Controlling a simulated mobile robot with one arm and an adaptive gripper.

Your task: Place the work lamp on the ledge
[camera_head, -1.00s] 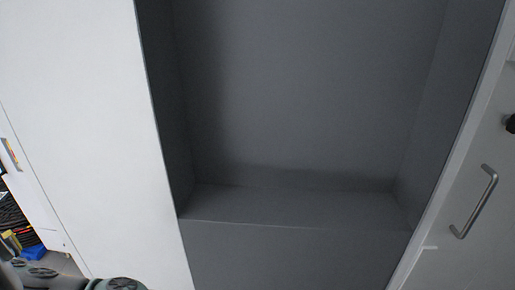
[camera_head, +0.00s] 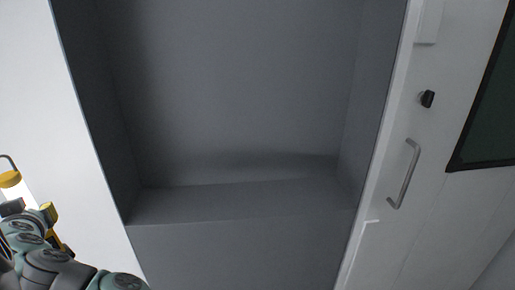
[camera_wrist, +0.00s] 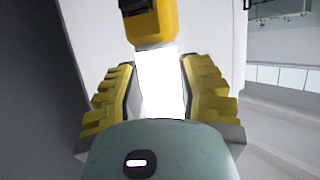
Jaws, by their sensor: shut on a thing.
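The work lamp has a yellow cap with a dark hook and a bright white lit body. My gripper (camera_wrist: 158,95) is shut on the work lamp (camera_wrist: 158,80), its yellow-padded fingers on either side of the white body in the wrist view. In the head view the work lamp (camera_head: 11,181) is at the left edge, upright, with my gripper (camera_head: 28,212) around it. The ledge (camera_head: 240,201) is the grey shelf at the bottom of a recess in the middle of the head view. Its visible top is bare. The lamp is left of the recess, apart from the ledge.
A white wall panel (camera_head: 35,90) borders the recess on the left. To the right is a white door with a metal handle (camera_head: 404,175), a black knob (camera_head: 427,99) and a dark window (camera_head: 492,115). The recess is empty.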

